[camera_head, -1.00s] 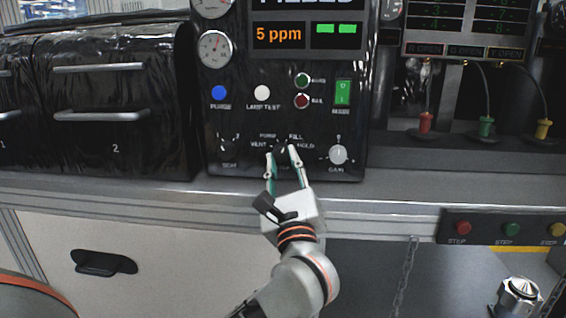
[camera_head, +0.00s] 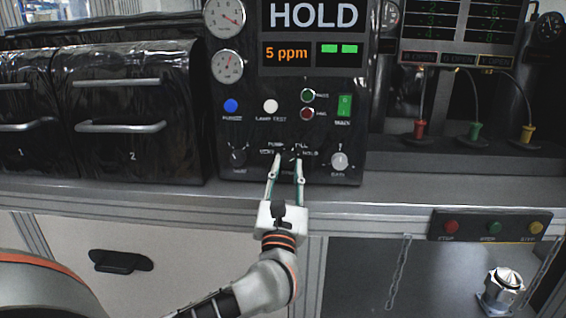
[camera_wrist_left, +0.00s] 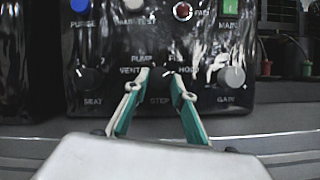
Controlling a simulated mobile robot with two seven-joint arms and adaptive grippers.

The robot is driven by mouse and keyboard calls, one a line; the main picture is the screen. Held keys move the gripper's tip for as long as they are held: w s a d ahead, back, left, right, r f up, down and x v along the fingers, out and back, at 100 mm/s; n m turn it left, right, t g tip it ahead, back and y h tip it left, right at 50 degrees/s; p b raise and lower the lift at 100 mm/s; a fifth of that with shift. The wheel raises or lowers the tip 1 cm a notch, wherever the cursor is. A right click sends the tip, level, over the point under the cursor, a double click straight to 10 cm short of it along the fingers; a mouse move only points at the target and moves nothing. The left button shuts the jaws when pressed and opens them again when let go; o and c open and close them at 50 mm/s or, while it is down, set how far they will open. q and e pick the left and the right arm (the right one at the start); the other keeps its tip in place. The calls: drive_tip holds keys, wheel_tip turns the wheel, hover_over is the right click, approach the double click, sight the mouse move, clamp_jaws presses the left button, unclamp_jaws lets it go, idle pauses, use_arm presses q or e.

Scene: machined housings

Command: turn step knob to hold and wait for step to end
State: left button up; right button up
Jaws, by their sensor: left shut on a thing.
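The step knob (camera_head: 288,153) is a dark knob low on the black panel, ringed by the labels PUMP, VENT, FILL and HOLD. My left gripper (camera_head: 287,162) reaches up to it and is shut on it, one fingertip on each side. In the left wrist view the dark step knob (camera_wrist_left: 160,77) sits between the teal and white fingers, above the label STEP. The fingers hide part of the knob, and I cannot make out its pointer clearly. The display (camera_head: 314,17) above reads HOLD in white. My right gripper is not in view.
The seat knob (camera_head: 238,157) is to the left and the gain knob (camera_head: 340,160) to the right. Above are a blue button (camera_head: 231,105), a white lamp-test button (camera_head: 270,106) and a green switch (camera_head: 345,105). A bare ledge (camera_head: 400,200) runs below the panel.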

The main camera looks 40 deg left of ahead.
use_arm(q)
drive_tip(key=shift+s+a+r+m+h+p, duration=0.1)
drive_tip(key=shift+m+h+p, duration=0.15)
drive_tip(key=shift+m+p, duration=0.3)
drive_tip(key=shift+r+m+h+p, duration=0.1)
drive_tip(key=shift+m+h+p, duration=0.2)
drive_tip(key=shift+m, duration=0.35)
drive_tip(key=shift+f+m, duration=0.1)
drive_tip(key=shift+m, duration=0.3)
drive_tip(key=shift+f+t+h+p, duration=0.1)
drive_tip(key=shift+t+h+p, duration=0.2)
drive_tip(key=shift+h, duration=0.05)
drive_tip(key=o, duration=1.1)
drive_tip(key=v, duration=1.2)
